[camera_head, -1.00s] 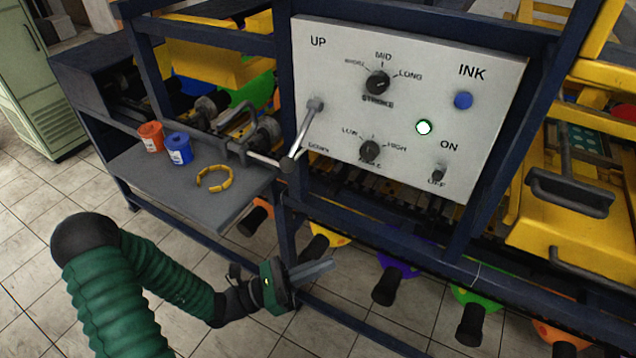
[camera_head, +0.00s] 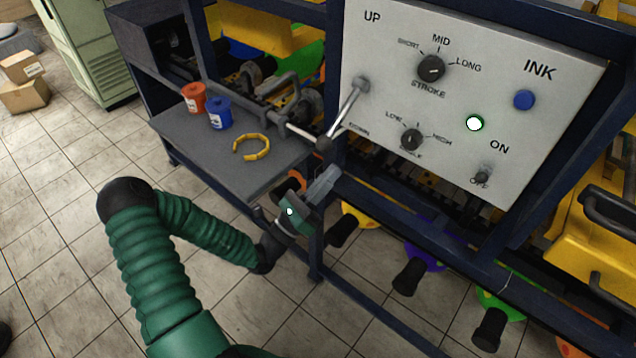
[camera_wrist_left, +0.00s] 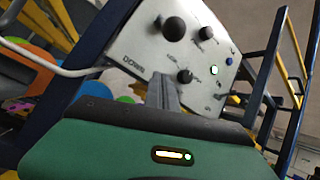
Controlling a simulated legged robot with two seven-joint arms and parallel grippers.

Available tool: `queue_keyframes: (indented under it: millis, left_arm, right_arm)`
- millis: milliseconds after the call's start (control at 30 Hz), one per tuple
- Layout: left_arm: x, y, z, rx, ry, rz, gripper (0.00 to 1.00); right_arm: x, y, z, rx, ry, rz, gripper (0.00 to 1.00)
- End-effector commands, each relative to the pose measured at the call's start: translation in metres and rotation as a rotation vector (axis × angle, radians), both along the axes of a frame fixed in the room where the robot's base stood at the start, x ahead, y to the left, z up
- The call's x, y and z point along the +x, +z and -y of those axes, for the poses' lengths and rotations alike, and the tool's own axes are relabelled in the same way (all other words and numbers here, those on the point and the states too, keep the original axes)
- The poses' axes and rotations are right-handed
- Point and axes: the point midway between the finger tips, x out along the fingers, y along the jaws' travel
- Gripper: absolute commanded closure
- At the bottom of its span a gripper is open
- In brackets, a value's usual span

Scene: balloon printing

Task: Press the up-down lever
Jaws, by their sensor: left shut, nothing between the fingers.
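The up-down lever (camera_head: 343,114) is a metal rod with a dark knob, fixed to the left side of the white control panel (camera_head: 462,58). It slants down and to the left from its mount, between the UP and DOWN labels, with its knob near DOWN. My left gripper (camera_head: 325,180) is shut and empty, a little below the lever's knob and apart from it in the picture. In the left wrist view the shut fingers (camera_wrist_left: 165,92) point toward the panel near the DOWN label. A dark round knob (camera_wrist_left: 173,28) shows there above the fingers. My right gripper is not in view.
A dark blue frame post (camera_head: 333,60) stands beside the panel. Colored balloons hang below the panel.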

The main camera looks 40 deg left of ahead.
Motion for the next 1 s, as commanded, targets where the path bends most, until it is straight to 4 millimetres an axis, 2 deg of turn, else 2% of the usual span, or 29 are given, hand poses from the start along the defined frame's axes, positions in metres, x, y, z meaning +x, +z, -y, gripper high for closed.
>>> queue_keyframes:
  millis: [200, 300, 467, 867, 1000]
  left_arm:
    - [0.038, 0.029, 0.012, 0.002, -0.003, 0.002, 1.00]
    - [0.022, 0.038, -0.002, 0.004, 0.003, 0.000, 1.00]
    - [0.011, 0.046, -0.010, 0.002, 0.001, 0.000, 1.00]
    - [0.009, 0.047, -0.011, 0.001, -0.001, -0.002, 1.00]
    - [0.008, 0.052, -0.015, 0.003, 0.000, -0.013, 1.00]
  right_arm:
    - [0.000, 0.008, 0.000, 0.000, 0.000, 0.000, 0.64]
    - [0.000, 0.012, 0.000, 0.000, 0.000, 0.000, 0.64]
    - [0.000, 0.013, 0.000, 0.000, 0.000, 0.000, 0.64]
    - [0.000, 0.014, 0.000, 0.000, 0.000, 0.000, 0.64]
    - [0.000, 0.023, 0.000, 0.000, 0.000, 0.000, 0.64]
